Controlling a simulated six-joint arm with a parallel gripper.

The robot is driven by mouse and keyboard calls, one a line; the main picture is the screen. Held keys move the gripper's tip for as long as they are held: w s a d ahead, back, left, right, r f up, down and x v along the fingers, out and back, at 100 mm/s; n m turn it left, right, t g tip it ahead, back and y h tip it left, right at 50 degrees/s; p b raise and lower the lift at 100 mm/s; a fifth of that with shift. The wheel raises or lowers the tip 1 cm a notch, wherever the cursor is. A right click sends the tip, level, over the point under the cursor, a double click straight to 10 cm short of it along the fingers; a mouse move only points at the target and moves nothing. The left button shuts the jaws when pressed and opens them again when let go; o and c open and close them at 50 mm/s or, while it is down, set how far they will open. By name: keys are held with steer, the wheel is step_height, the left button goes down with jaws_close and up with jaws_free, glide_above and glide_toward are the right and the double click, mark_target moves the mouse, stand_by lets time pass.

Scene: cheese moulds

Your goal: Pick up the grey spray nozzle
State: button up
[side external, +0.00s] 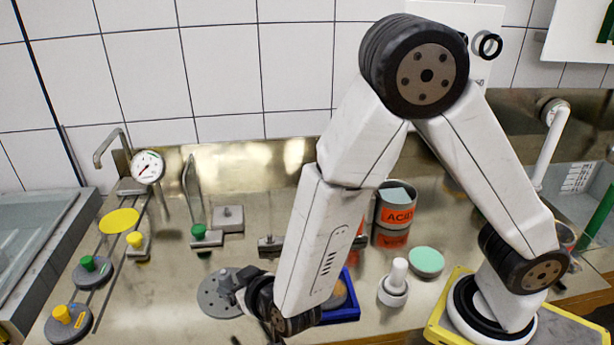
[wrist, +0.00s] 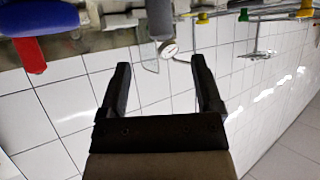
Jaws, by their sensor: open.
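My gripper (wrist: 162,72) is open and empty in the wrist view, with its two dark fingers wide apart against white wall tiles. In the side external view my gripper (side external: 232,286) is low at the front, partly hidden by my own arm, over a grey disc with holes (side external: 212,302). I cannot pick out the spray nozzle for certain. A grey cylindrical thing (wrist: 159,20) near the top of the wrist view, beyond the fingers, may be it. The fingers do not touch it.
A dial gauge (side external: 147,166) and knobbed weights, such as a green-knobbed one (side external: 92,273), stand at left. A blue tray (side external: 347,311) is partly behind my arm. A labelled can (side external: 396,207) and white-handled piece (side external: 393,288) stand right. Tiled wall (side external: 230,70) bounds the back.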

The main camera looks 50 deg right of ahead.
mark_target(226, 276)
steer(key=shift+w+d+f, duration=0.1)
steer(key=shift+w+f, duration=0.1)
steer(key=shift+w, duration=0.2)
steer(key=shift+x, duration=2.6)
jaws_close()
